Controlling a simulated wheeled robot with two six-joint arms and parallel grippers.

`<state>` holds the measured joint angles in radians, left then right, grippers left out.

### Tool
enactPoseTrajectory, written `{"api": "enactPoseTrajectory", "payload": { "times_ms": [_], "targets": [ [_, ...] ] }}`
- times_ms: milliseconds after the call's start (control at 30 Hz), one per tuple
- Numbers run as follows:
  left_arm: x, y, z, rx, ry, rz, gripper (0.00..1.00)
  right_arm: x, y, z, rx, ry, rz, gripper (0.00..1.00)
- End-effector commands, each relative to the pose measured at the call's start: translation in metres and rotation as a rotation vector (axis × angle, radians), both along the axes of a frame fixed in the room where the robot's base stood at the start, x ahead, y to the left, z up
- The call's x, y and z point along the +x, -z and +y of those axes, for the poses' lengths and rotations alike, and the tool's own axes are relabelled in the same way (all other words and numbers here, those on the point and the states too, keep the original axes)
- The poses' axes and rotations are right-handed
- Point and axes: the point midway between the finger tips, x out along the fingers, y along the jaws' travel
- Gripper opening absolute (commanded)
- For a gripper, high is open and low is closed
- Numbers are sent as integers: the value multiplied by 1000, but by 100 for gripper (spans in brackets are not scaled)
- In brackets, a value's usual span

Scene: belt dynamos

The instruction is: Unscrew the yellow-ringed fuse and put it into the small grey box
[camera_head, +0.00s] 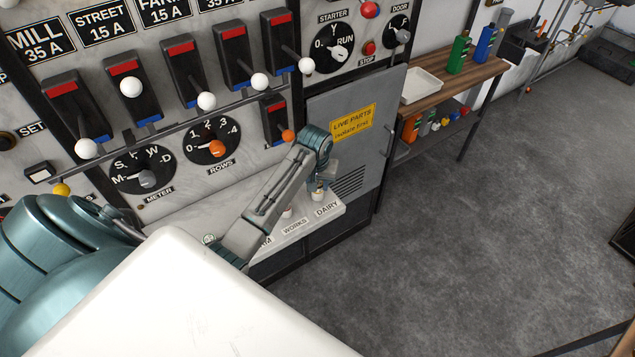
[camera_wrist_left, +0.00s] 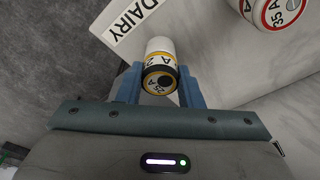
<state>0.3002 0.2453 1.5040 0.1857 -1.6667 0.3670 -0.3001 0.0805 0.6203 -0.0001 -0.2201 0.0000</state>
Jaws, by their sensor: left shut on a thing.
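The yellow-ringed fuse (camera_wrist_left: 161,68) is a white cylinder with a yellow and black end, seen in the left wrist view beside the DAIRY label (camera_wrist_left: 132,20). My left gripper (camera_wrist_left: 160,88) is shut on it, with a blue finger on each side. In the head view my left gripper (camera_head: 318,188) points down at the pale ledge above the DAIRY label, and it mostly hides the fuse. I cannot tell whether the fuse still sits in its socket. A pale open box (camera_head: 424,86) stands on the wooden bench; its grey is hard to judge. My right gripper is not in view.
A red-ringed fuse (camera_wrist_left: 278,12) is close by on the ledge. A grey cabinet door (camera_head: 360,130) with a yellow warning sign rises behind my left wrist. Switch levers with white knobs line the panel. Green (camera_head: 459,52) and blue (camera_head: 484,44) bottles stand beyond the pale box.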

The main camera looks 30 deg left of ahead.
Motion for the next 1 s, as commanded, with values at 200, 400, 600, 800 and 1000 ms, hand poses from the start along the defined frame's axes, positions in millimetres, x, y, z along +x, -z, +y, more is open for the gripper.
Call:
{"api": "enactPoseTrajectory", "payload": {
  "times_ms": [200, 400, 600, 800, 1000],
  "targets": [
    [1, 0, -1, 0, -111, -1, 0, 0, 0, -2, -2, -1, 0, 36],
    [1, 0, -1, 0, -394, 0, 0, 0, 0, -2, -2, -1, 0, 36],
    [2, 0, -1, 1, -676, -1, 0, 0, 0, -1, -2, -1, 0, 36],
    [3, -1, -1, 1, -958, -1, 0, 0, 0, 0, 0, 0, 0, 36],
    [3, 0, -1, 1, -1228, 0, 0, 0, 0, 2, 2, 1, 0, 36]
  ]
}}
